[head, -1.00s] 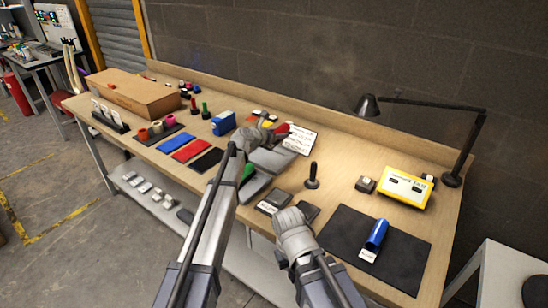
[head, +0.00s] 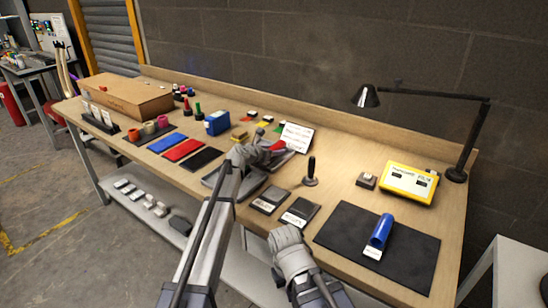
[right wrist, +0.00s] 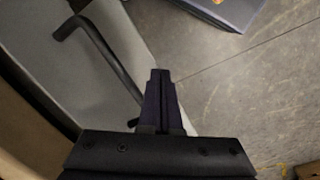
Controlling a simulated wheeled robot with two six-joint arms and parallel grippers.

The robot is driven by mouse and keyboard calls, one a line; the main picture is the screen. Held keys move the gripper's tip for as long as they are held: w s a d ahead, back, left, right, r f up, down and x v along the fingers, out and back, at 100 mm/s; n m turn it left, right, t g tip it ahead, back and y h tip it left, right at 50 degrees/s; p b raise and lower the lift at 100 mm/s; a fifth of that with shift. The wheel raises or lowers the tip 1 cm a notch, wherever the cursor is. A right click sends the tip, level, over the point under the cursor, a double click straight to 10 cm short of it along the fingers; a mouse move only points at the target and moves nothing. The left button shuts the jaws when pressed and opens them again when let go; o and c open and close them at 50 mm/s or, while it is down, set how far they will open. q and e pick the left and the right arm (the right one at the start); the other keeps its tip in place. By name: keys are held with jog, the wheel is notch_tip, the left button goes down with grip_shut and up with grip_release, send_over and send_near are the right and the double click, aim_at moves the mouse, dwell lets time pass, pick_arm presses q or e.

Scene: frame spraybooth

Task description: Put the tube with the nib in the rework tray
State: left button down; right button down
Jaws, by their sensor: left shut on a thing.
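My left gripper (head: 262,152) is over the middle of the bench, in front of the white written card. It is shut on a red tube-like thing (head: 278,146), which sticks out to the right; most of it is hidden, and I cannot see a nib. A blue tube (head: 380,231) lies on the black mat (head: 335,235) at the right, with a white label at its near end. Two small dark trays with white labels, a left one (head: 277,194) and a right one (head: 304,211), stand near the front edge; their writing is unreadable. My right gripper (right wrist: 160,85) is shut and empty in the right wrist view.
A black upright handle (head: 311,172) stands behind the small trays. A yellow box (head: 409,178) and a lamp (head: 470,140) are at the right. Red, blue and black pads, a blue box (head: 217,122) and a cardboard box (head: 125,97) are at the left.

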pick_arm(q)
jog(key=shift+f, duration=0.1)
jog(key=shift+f, duration=0.1)
jog(key=shift+f, duration=0.15)
jog(key=shift+c, duration=1)
grip_release()
jog(key=shift+r, duration=0.3)
jog(key=p+v, duration=0.4)
jog(key=v, duration=0.7)
jog(key=shift+s+p, duration=0.2)
jog(key=shift+p, duration=0.15)
jog(key=shift+s+a, duration=0.25)
jog(key=shift+a, duration=0.05)
